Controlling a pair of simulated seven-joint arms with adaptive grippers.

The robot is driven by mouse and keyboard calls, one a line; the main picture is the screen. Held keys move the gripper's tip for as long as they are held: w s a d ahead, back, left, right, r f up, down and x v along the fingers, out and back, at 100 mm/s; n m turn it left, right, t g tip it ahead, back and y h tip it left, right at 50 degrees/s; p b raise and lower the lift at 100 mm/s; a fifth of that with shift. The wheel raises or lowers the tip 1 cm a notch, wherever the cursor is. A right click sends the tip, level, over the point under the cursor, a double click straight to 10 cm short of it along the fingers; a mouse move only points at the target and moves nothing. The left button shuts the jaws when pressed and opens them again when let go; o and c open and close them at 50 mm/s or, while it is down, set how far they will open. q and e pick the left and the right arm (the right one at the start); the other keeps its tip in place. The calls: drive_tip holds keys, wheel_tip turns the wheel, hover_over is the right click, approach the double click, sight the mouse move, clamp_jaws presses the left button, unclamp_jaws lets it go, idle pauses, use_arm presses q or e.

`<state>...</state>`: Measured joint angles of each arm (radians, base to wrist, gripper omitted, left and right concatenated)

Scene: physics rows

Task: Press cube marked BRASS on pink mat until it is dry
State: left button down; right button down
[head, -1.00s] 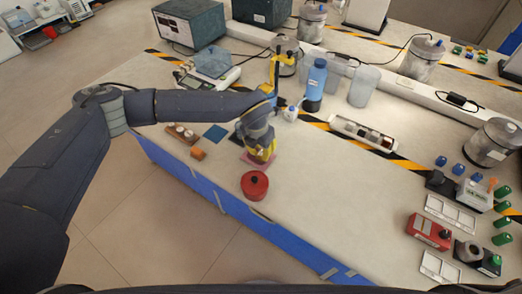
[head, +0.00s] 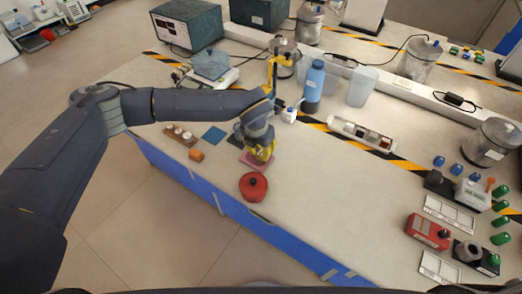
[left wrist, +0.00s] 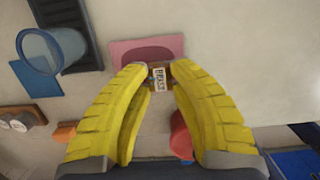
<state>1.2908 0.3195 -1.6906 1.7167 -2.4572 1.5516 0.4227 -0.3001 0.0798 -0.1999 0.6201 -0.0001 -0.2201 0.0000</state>
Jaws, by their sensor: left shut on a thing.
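The cube marked BRASS (left wrist: 159,78) is brown with a white label and sits between the yellow fingertips of my left gripper (left wrist: 160,74). In the head view my left gripper (head: 262,152) points down over the pink mat (head: 247,162) and hides the cube. In the left wrist view the pink mat (left wrist: 122,50) lies behind the cube and bears a darker pink patch. I cannot tell whether the cube touches the mat. My right gripper is not in view.
A red lidded pot (head: 253,186) stands close in front of the mat. An orange block (head: 196,155), a blue mat (head: 214,136) and a wooden holder with white-topped pieces (head: 179,135) lie to the left. A blue bottle (head: 314,85) stands behind. Bare table lies to the right.

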use_arm(q)
drive_tip(key=shift+f, duration=0.7)
idle(0.8)
drive_tip(key=shift+r, duration=0.1)
drive_tip(key=shift+w+a+r, duration=0.15)
drive_tip(key=shift+a+r, duration=0.05)
drive_tip(key=shift+r, duration=0.45)
drive_tip(key=shift+f, duration=0.75)
idle(1.3)
drive_tip(key=shift+r, duration=0.15)
drive_tip(key=shift+d+r, duration=0.25)
drive_tip(key=shift+r, duration=0.35)
drive_tip(key=shift+r, duration=0.15)
drive_tip(key=shift+r, duration=2.35)
